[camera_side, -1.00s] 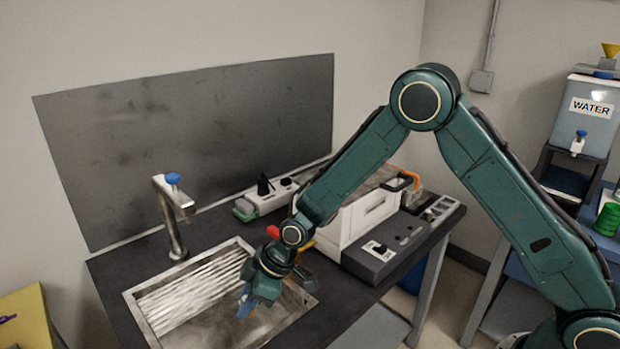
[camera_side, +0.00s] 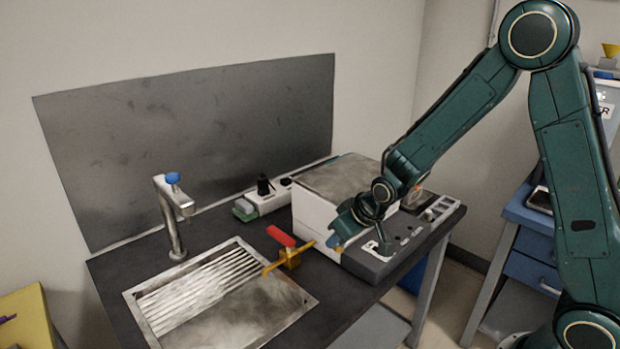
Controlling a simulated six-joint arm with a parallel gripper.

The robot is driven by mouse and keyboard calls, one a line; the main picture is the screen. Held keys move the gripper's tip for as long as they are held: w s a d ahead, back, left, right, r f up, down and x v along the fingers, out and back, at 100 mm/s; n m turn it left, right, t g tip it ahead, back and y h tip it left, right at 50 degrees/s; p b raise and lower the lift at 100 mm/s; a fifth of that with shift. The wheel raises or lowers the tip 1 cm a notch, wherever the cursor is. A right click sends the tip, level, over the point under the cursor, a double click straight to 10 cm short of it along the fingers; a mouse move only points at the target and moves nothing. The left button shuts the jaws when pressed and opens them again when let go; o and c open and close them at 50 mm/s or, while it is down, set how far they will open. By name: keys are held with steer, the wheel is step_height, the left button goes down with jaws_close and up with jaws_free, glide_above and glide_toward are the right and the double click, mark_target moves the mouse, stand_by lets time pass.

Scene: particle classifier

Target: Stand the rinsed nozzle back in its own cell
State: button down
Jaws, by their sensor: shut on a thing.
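My gripper (camera_side: 343,231) is over the left front of the white-and-grey machine and is shut on a small blue thing (camera_side: 334,242), which I take to be the nozzle. Only a little of the blue thing shows; the fingers hide the rest, so its tilt is unclear. A narrow grey tray with several square cells (camera_side: 440,207) lies at the right end of the bench, to the right of my gripper and apart from it. I cannot tell which cell belongs to the nozzle or what the cells hold.
The steel sink (camera_side: 268,315) with a ribbed drainer is at the left, below a blue-topped tap (camera_side: 172,215). A brass valve with a red lever (camera_side: 281,236) stands between sink and machine (camera_side: 316,225). Bare bench shows before the machine.

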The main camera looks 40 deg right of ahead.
step_height(320, 180, up, 16)
steer(key=m+g+h, duration=0.5)
steer(key=m+h, duration=0.1)
steer(key=m, duration=0.9)
glide_above(436, 211)
steer(key=a, duration=0.2)
step_height(436, 211, down, 4)
steer(key=f, duration=1.7)
steer(key=shift+s, duration=0.2)
steer(key=shift+f, duration=2.1)
steer(key=shift+f, duration=0.65)
